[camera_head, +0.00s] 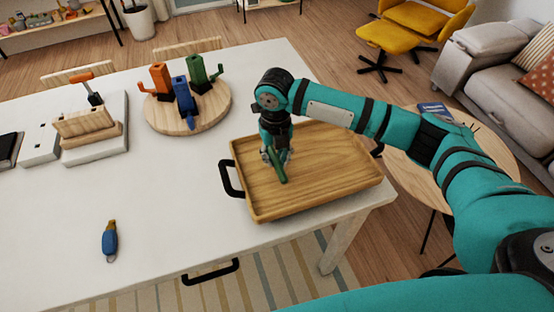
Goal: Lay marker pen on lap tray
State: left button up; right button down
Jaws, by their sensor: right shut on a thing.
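The lap tray (335,183) is a wooden tray with raised rims and black handles, on the right end of the white table. My right gripper (277,160) points down over the tray's left part. It is shut on a green marker pen (279,172), whose lower end shows below the fingers. The pen is tilted and is low over the tray floor; I cannot tell whether it touches. My left gripper is not in view.
A round wooden board (215,107) with orange, blue and green cactus-like pieces stands behind the tray. A blue-bodied item (109,241) lies at the front left of the white table (170,205). The table's middle is clear.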

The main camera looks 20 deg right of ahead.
aim_at(276, 159)
notch_tip(276, 159, down, 2)
jog(key=shift+f+p, duration=0.15)
jog(key=shift+p, duration=0.2)
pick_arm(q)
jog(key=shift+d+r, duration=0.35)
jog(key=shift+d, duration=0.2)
pick_arm(e)
jog(key=shift+f, duration=0.2)
jog(key=shift+f, duration=0.1)
jog(key=c, duration=1.2)
grip_release()
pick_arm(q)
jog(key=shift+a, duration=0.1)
pick_arm(e)
jog(key=shift+r, duration=0.25)
pick_arm(q)
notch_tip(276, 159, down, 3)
jog(key=b, duration=0.3)
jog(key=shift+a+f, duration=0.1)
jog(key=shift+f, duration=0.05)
pick_arm(e)
notch_tip(276, 159, up, 12)
jog(key=shift+f, duration=0.1)
